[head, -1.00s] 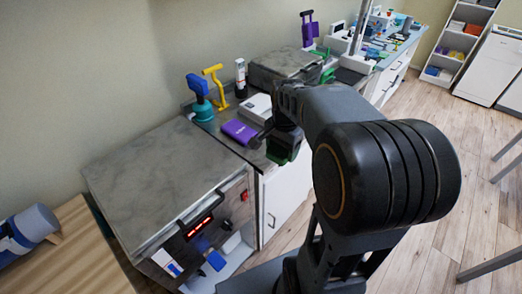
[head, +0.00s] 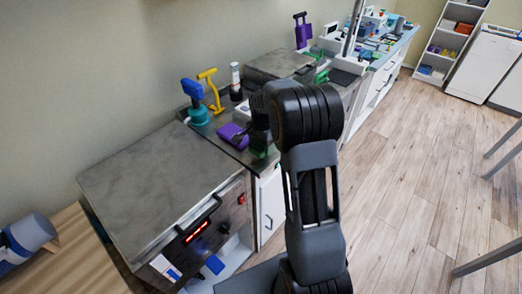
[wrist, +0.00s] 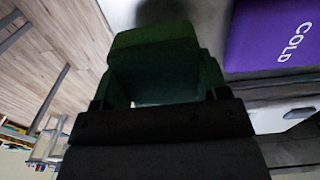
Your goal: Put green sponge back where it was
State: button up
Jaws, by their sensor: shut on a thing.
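The green sponge (wrist: 155,65) is held between the fingers of my gripper (wrist: 160,95) in the wrist view, filling the middle of the picture. In the head view the dark green sponge (head: 261,150) hangs under my gripper (head: 259,138), by the front edge of the dark counter. My arm hides part of the counter behind it. A purple pack marked COLD (wrist: 275,35) lies right beside the sponge in the wrist view; the purple pack also shows in the head view (head: 232,136), left of my gripper. I cannot tell whether the sponge touches the counter.
A teal and blue pump-like item (head: 195,105), a yellow handled item (head: 212,90) and a white bottle (head: 236,80) stand at the back of the counter. A grey-topped cabinet (head: 150,185) with a red display stands at left. Wooden floor is free at right.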

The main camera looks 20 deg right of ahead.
jog(key=shift+w+f, duration=0.2)
jog(key=shift+f, duration=1.65)
jog(key=shift+f, duration=0.25)
jog(key=o, duration=1)
jog(key=shift+r, duration=0.1)
jog(key=shift+c, duration=0.2)
